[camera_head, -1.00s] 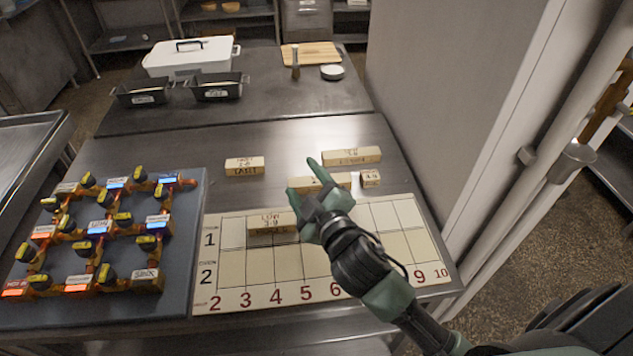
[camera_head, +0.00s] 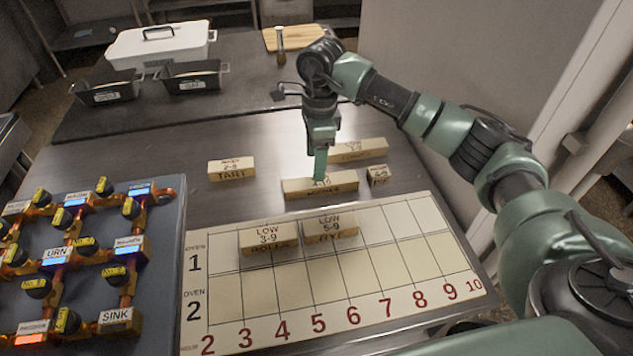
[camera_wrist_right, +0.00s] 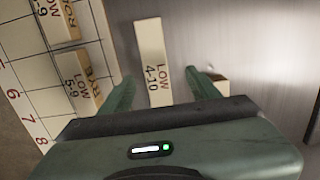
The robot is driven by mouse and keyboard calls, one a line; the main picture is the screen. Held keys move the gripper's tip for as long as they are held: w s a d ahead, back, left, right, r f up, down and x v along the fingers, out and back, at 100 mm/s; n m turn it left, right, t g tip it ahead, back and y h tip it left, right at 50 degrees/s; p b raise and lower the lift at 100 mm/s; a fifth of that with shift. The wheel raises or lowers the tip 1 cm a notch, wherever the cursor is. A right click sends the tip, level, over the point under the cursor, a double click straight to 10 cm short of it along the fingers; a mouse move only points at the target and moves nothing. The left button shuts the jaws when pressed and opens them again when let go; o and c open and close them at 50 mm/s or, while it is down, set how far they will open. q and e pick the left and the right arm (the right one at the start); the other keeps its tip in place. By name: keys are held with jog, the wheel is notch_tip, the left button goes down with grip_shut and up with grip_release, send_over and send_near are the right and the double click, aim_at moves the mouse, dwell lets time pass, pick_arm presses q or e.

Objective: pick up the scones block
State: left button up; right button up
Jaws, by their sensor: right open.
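My right gripper (camera_head: 321,170) points down over a long wooden block (camera_head: 345,184) behind the card. In the right wrist view my gripper (camera_wrist_right: 162,80) is open, with its fingers on either side of this block (camera_wrist_right: 151,50), which reads "LOW 4-10". The fingers do not visibly close on it. Its lower label is too small and partly hidden, so I cannot confirm that it says scones. Another long block (camera_head: 362,149) lies just behind it; I cannot read its name. My left gripper is not in view.
A small block (camera_head: 378,175) sits close on the right, the tart block (camera_head: 231,170) on the left. The numbered card (camera_head: 300,320) bears the rolls block (camera_head: 268,239) and a "LOW 5-9" block (camera_head: 330,228).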

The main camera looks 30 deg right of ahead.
aim_at(321, 185)
jog(key=shift+d+h, duration=0.3)
jog(key=shift+d, duration=0.45)
jog(key=shift+s+d+f, duration=0.1)
jog(key=shift+s+f, duration=0.05)
jog(key=shift+f, duration=0.1)
jog(key=f+p, duration=0.1)
jog(key=f, duration=0.2)
jog(key=s+f+p, duration=0.1)
jog(key=f, duration=0.1)
jog(key=shift+f+p, duration=0.2)
jog(key=shift+p, duration=0.15)
jog(key=shift+f, duration=0.7)
jog(key=shift+w, duration=0.1)
jog(key=c, duration=1.3)
grip_shut()
jog(key=shift+r, duration=0.15)
